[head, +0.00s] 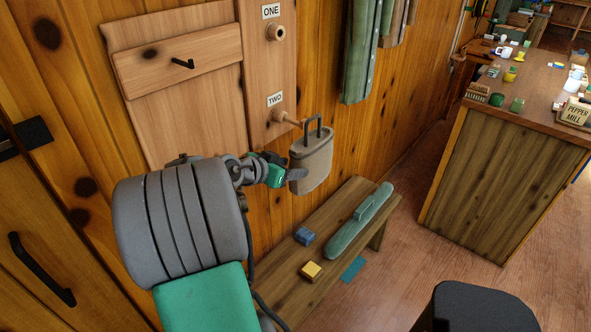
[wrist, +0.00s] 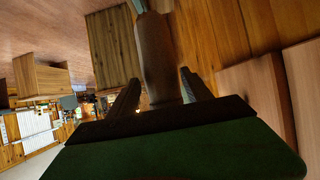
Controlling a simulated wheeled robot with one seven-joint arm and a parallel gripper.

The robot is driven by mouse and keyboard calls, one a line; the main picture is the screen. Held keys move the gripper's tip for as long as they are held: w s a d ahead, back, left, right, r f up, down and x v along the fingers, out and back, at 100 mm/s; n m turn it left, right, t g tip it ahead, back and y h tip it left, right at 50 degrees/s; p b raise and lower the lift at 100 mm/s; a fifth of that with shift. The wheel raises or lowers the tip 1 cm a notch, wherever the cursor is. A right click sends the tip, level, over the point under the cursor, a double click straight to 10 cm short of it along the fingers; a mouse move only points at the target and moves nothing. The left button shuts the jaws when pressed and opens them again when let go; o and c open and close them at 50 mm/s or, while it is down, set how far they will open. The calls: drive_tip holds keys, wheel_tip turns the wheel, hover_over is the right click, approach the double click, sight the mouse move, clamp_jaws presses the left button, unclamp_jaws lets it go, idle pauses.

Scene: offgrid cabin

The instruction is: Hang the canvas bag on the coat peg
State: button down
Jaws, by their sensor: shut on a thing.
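The canvas bag (head: 311,162) is grey-beige, with a dark upright handle, and is roughly upright beside the wall. My gripper (head: 292,174) is shut on the lower left side of the bag. In the wrist view the bag (wrist: 160,60) stands between the two fingers of my gripper (wrist: 160,92). The wooden coat peg (head: 283,117) under the "TWO" label sticks out from its board. Its tip is close to the left side of the handle; I cannot tell whether it passes through the loop.
A second peg (head: 276,33) sits under the "ONE" label. Green garments (head: 362,50) hang to the right. A bench (head: 282,284) below holds a green roll (head: 358,222), a blue block (head: 304,236) and a yellow block (head: 311,271). A cluttered counter (head: 500,180) stands at right.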

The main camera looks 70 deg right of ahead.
drive_tip(key=w+d+f+b, duration=0.1)
drive_tip(key=w+d+f, duration=0.1)
drive_tip(key=w, duration=0.3)
drive_tip(key=shift+w+d, duration=0.15)
idle(0.4)
drive_tip(key=shift+b, duration=0.3)
idle(0.3)
drive_tip(key=shift+c, duration=1.9)
unclamp_jaws()
drive_tip(key=shift+f, duration=0.1)
